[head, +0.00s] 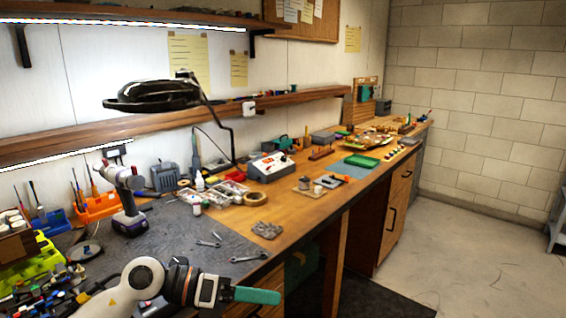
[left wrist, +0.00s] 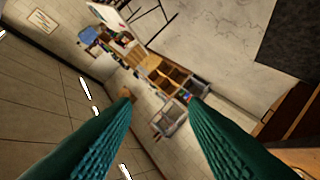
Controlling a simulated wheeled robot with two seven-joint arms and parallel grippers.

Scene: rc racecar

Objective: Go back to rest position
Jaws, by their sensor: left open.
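My left gripper (head: 256,296) comes in at the bottom of the head view, with its green fingers pointing right, in front of the workbench's front edge. In the left wrist view its two green fingers (left wrist: 158,108) are spread wide apart with nothing between them. The fingers point at the far side of the room, not at the bench top. My right gripper is not in either view.
The wooden workbench (head: 288,211) runs along the wall. Its dark mat (head: 165,262) holds a drill (head: 128,205) and wrenches (head: 245,256). A soldering station (head: 270,167) and green tray (head: 362,161) stand further along. The floor (head: 450,240) on the right is clear.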

